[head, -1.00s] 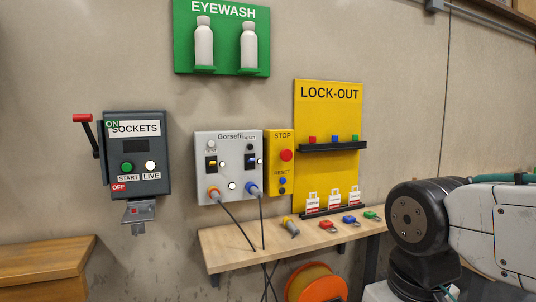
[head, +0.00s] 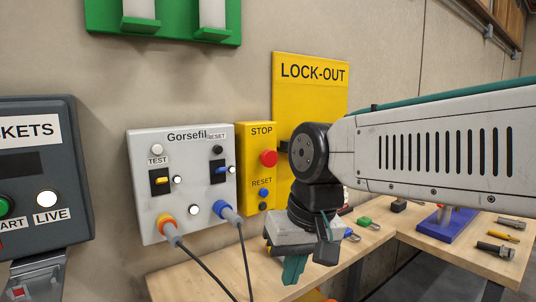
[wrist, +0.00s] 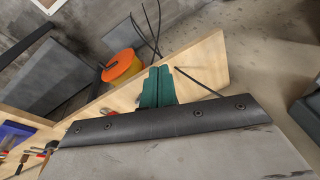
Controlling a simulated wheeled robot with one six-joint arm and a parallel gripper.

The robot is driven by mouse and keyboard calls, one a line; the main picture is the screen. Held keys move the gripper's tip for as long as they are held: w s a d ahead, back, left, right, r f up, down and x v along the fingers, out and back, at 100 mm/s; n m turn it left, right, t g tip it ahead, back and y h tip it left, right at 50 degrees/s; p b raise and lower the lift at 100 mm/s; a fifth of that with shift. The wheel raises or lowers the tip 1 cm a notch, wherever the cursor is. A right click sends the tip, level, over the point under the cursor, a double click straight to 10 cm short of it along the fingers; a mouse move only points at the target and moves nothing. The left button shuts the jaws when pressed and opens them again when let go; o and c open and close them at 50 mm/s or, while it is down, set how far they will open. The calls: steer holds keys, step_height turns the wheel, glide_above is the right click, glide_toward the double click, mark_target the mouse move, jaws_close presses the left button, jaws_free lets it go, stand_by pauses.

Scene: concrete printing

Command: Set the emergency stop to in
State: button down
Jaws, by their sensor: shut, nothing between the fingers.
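The emergency stop is a red round button (head: 268,158) on a yellow box (head: 256,200) marked STOP and RESET, fixed to the wall. The button stands out from the box face; I cannot tell whether it is pressed in. A blue RESET button (head: 263,193) sits below it. My gripper (head: 294,270) is shut and empty, pointing down over the bench, below and to the right of the yellow box, apart from it. In the wrist view its green fingers (wrist: 157,87) are together above the bench top. The stop button is not in the wrist view.
A grey Gorsefil panel (head: 185,180) with two cables is left of the yellow box. The yellow LOCK-OUT board (head: 310,90) is behind my arm. The wooden bench (head: 195,283) holds padlocks and tools. An orange reel (wrist: 122,65) is below it.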

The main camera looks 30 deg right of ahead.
steer(key=w+d+r+m+t, duration=0.7)
steer(key=w+d+r+m, duration=0.8)
steer(key=w+d+r, duration=0.3)
glide_toward(271, 162)
step_height(271, 162, down, 4)
steer(key=w, duration=0.3)
steer(key=shift+w+a, duration=0.15)
steer(key=shift+a, duration=0.1)
steer(key=shift+w, duration=0.5)
